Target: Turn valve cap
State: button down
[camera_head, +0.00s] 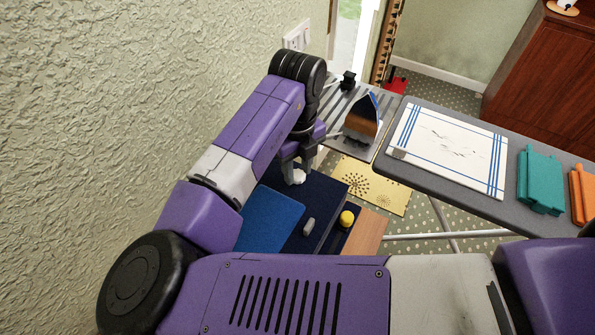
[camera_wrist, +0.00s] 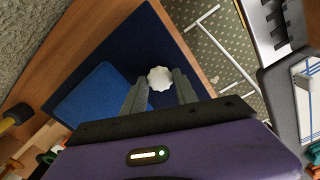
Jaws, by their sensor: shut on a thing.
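The valve cap is a white, scalloped knob (camera_wrist: 159,78) on a dark navy mat. In the head view the white cap (camera_head: 298,176) shows under my gripper (camera_head: 297,172), partly hidden by the fingers. In the wrist view my gripper (camera_wrist: 160,84) points down at it, with one finger on each side. The fingers are shut on the cap, which sits between their tips.
A blue pad (camera_head: 270,218) lies beside the cap. A grey piece (camera_head: 309,226) and a yellow knob (camera_head: 346,218) are nearer. An ironing board (camera_head: 395,166) with an iron (camera_head: 362,118) stands right. The textured wall (camera_head: 130,100) is close on the left.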

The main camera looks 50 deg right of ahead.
aim_at(297, 174)
jog(key=shift+m+b, duration=0.4)
jog(key=shift+m, duration=0.6)
jog(key=c, duration=0.9)
grip_release()
jog(key=shift+c, duration=0.2)
jog(key=shift+r, duration=3.9)
